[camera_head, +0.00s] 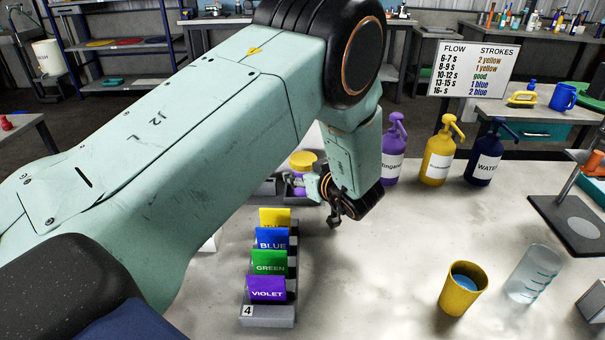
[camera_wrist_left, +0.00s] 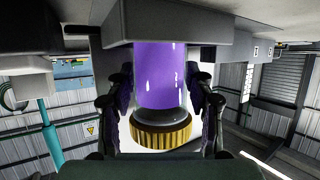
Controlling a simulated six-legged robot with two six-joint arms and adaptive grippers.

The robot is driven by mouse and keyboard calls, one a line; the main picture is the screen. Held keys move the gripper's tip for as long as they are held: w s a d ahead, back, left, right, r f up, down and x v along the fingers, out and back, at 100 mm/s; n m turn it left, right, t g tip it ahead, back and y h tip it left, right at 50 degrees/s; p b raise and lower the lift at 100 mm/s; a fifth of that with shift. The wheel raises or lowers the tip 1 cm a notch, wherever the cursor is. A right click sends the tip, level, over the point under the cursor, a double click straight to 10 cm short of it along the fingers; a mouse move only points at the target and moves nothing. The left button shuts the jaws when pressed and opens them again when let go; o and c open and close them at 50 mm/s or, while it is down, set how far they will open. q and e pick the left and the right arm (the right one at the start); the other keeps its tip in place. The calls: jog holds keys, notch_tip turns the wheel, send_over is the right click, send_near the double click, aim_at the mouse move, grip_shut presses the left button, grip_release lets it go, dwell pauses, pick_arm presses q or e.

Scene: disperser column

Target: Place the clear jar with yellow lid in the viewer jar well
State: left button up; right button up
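The jar with the yellow lid (camera_head: 302,160) stands at the back of the table, left of my left gripper (camera_head: 335,205), partly hidden by it. In the left wrist view the jar (camera_wrist_left: 160,75) holds violet contents, and its yellow lid shows at the lower end of the picture. My left gripper's fingers (camera_wrist_left: 160,105) lie close along both sides of the jar and look shut on it. The jar's other end meets a grey block (camera_wrist_left: 175,28), apparently the viewer; whether it is fully seated in the well is hidden. My right gripper is not in view.
A card rack (camera_head: 268,314) with yellow, blue, green and violet cards stands in front. Violet (camera_head: 394,150), yellow (camera_head: 437,155) and dark blue (camera_head: 485,155) pump bottles stand behind right. A yellow cup (camera_head: 463,290) and clear beaker (camera_head: 532,273) are at right. The table centre is clear.

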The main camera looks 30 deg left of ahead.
pick_arm(q)
jog(key=shift+o, duration=0.8)
jog(key=shift+s+d+r, duration=0.1)
jog(key=shift+r, duration=0.05)
jog(key=shift+r, duration=0.1)
jog(key=shift+r, duration=0.25)
jog(key=p+v, duration=1.2)
jog(key=p, duration=0.2)
jog(key=shift+f, duration=0.25)
